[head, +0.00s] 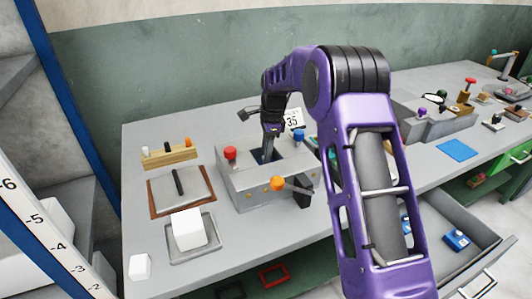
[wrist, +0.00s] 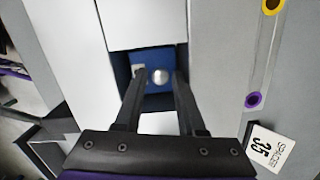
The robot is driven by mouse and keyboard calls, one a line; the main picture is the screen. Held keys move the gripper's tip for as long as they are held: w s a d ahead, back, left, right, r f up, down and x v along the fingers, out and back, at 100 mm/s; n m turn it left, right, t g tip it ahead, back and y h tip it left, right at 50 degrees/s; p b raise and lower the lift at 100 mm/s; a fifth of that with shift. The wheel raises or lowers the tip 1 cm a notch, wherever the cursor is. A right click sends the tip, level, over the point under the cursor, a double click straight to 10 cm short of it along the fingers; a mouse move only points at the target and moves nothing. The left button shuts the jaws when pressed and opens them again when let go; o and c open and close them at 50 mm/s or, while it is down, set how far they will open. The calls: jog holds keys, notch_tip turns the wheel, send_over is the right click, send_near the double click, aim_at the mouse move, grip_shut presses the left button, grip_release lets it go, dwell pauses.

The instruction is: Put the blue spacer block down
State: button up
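The blue spacer block (wrist: 140,58), with a round silver knob on top, sits inside the square opening of a grey press (wrist: 222,60) in the wrist view. My gripper (wrist: 160,74) points down at it, one black finger on each side of the knob. Gaps show between the fingers and the knob, so the gripper looks open. In the head view my gripper (head: 268,155) reaches down into the dark opening of the press (head: 240,183). The block is not clearly seen there. Whether it rests on the bottom is hidden.
The press carries a red knob (head: 230,153), a blue knob (head: 298,135) and an orange-ended lever (head: 277,183). A "SPACER 35" label (wrist: 270,150) is beside it. A white block (head: 188,228) stands front left. A blue mat (head: 458,150) lies right. An open drawer (head: 480,240) juts out lower right.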

jog(key=shift+r, duration=0.1)
notch_tip(320, 180, up, 12)
jog(key=d+p, duration=0.1)
jog(key=shift+w+d, duration=0.15)
jog(key=shift+d, duration=0.05)
dwell(0.3)
